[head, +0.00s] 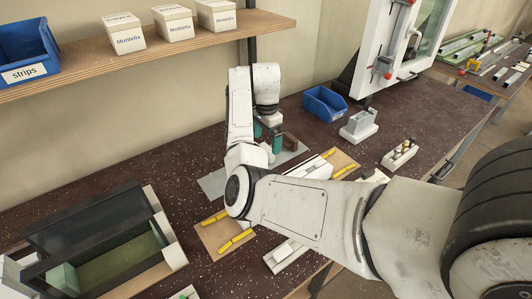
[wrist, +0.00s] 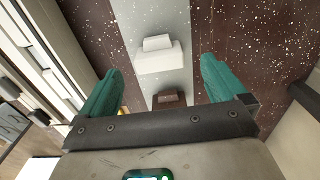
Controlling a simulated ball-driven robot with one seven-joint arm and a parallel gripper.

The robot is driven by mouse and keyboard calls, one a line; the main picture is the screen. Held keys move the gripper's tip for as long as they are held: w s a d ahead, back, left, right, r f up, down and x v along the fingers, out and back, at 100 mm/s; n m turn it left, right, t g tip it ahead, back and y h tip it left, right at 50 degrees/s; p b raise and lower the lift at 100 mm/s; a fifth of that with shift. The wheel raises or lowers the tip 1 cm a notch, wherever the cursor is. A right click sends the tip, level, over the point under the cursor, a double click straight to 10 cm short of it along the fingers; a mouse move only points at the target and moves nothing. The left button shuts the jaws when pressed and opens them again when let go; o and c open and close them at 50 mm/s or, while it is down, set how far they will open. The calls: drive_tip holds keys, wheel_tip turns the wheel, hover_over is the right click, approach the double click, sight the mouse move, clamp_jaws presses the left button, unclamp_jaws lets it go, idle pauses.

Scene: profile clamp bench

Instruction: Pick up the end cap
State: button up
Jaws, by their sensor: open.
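My gripper (wrist: 160,70) is open, its two green fingers spread wide with nothing held between them. It also shows in the head view (head: 268,138), low over a grey mat (head: 212,184), partly hidden by my arm. In the wrist view, a small dark brown block (wrist: 168,98) lies on the mat between the fingers, close to the gripper's crossbar. A white stepped block (wrist: 162,58) sits farther up the mat, just beyond the fingertips. I cannot tell for sure which of these is the end cap. The brown block also shows in the head view (head: 290,141), right beside a finger.
A tan board with yellow-handled tools (head: 235,242) and a white profile (head: 312,168) lie near my arm. A blue bin (head: 325,103) and a grey fixture (head: 358,126) stand to the right. A glass-walled tray (head: 165,240) is at left; a shelf (head: 75,80) overhangs behind.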

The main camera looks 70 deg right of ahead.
sight(267, 148)
drive_tip(key=shift+f, duration=2.4)
drive_tip(key=shift+c, duration=0.5)
drive_tip(key=c, duration=1)
drive_tip(key=shift+o, duration=0.2)
drive_tip(key=shift+r, duration=0.15)
